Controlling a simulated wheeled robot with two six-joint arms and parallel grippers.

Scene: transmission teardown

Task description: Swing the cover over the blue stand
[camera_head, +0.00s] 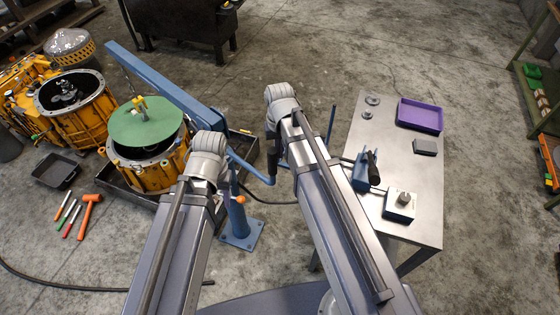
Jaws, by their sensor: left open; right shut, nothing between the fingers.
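The cover is a green disc (145,122) with a yellow fitting on top. It hangs from a blue hoist beam (165,85) over an open yellow housing (150,172). The blue stand (240,230) has a post on a square foot, between my arms at the front. A blue crank (252,170) with a dark upright grip reaches right from near the post. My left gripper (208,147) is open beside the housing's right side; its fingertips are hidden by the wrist. My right gripper (277,135) is shut and empty near the crank's grip; I cannot tell whether they touch.
A metal table (388,135) at the right bears a purple tray (419,116), a grey block and blue fixtures. Another yellow housing (82,115) stands at the left. An orange mallet (88,212) and other tools lie on the floor. A dark tray (120,183) lies under the near housing.

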